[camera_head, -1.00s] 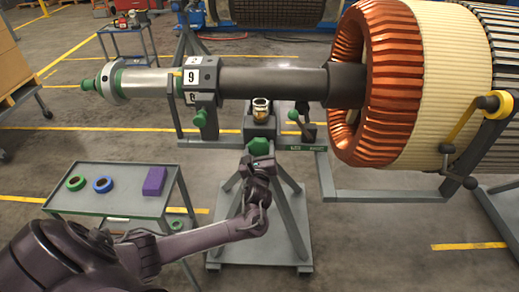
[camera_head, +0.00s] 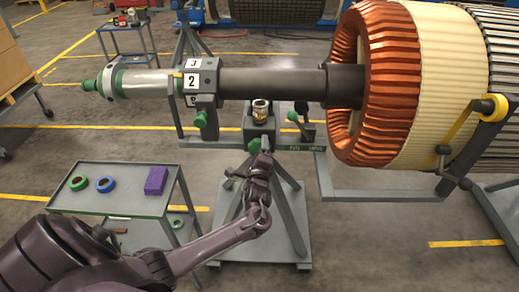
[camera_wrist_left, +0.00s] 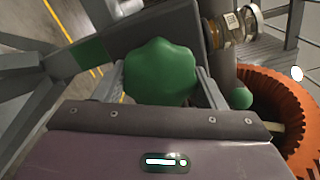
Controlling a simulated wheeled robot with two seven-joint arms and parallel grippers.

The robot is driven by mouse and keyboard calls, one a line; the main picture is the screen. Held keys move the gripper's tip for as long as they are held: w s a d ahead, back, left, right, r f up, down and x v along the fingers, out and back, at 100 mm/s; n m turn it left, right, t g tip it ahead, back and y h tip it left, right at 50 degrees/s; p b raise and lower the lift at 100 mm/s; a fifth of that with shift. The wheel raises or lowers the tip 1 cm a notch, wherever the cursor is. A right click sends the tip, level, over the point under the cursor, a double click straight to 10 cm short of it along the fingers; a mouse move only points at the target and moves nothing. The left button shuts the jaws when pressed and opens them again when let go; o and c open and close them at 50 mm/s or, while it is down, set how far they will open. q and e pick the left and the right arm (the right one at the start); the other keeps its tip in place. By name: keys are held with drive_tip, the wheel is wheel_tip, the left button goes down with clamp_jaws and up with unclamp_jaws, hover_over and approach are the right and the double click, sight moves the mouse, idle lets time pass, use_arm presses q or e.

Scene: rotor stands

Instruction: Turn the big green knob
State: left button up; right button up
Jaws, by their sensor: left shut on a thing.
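The big green knob (camera_head: 254,146) sits on the front of the stand, below the brass fitting. In the wrist view the lobed green knob (camera_wrist_left: 160,72) is large, with one finger on each side of it. My left gripper (camera_head: 257,157) is shut on the knob, and the wrist hides part of it in the head view. Above it, the numbered collar (camera_head: 203,80) on the shaft shows a 2 facing me, with a 3 above. My right gripper is not in view.
A brass fitting (camera_head: 260,111) stands just above the knob. A smaller green knob (camera_head: 200,118) hangs under the collar. The copper-wound rotor (camera_head: 389,75) fills the right. A grey cart (camera_head: 115,208) with green and blue rings and a purple block stands at left.

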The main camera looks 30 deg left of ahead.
use_arm(q)
drive_tip(key=n, duration=1)
drive_tip(key=shift+b, duration=0.35)
drive_tip(key=n, duration=0.3)
drive_tip(key=shift+n+b, duration=0.3)
drive_tip(key=shift+n, duration=0.1)
drive_tip(key=n+b, duration=0.1)
drive_tip(key=n, duration=0.5)
drive_tip(key=shift+s, duration=0.1)
drive_tip(key=shift+n+b, duration=0.7)
drive_tip(key=shift+n, duration=1.7)
drive_tip(key=shift+r, duration=0.1)
drive_tip(key=o, duration=1)
